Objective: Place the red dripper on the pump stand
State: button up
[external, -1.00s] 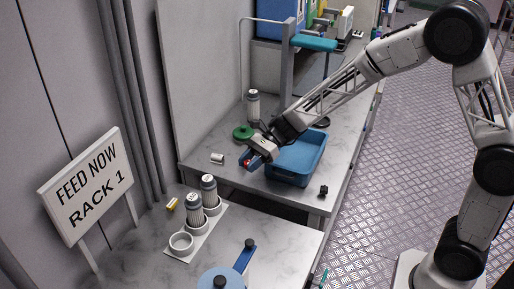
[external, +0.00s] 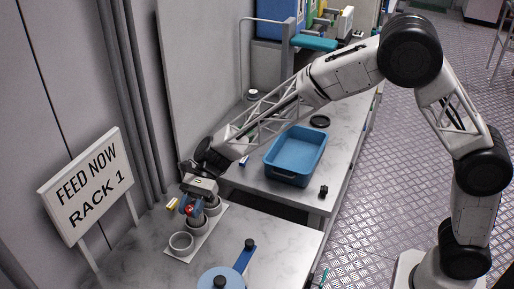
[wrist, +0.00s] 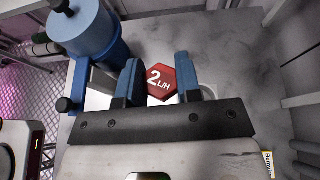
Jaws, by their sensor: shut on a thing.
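The red dripper is a hexagonal piece marked "2 L/H" (wrist: 160,82), and in the external view it is a small red spot (external: 189,211). My gripper (external: 189,208) is shut on it, between two blue fingers in the wrist view (wrist: 157,84). It is above the near table, at the white plate (external: 182,253) with its round cups. An empty white cup (external: 181,242) stands in front of the gripper. A blue cylinder with a black knob (wrist: 82,30) shows at upper left in the wrist view. I cannot tell for certain which part is the pump stand.
A blue cylinder (external: 217,283) and a blue arm with a black knob (external: 245,257) stand at the near table's front. A blue bin (external: 292,175) is on the far table. The "FEED NOW RACK 1" sign (external: 90,190) stands left. The near table's right side is clear.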

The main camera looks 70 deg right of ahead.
jog(key=shift+w+a+f+n+g, duration=0.1)
jog(key=shift+a+n+g, duration=0.3)
jog(key=shift+a, duration=1.5)
send_over(148, 242)
notch_tip(148, 242, down, 14)
jog(key=shift+w+r, duration=0.1)
jog(key=shift+r, duration=0.15)
jog(key=shift+f, duration=0.35)
jog(key=shift+f, duration=1.9)
jog(key=shift+f, duration=0.2)
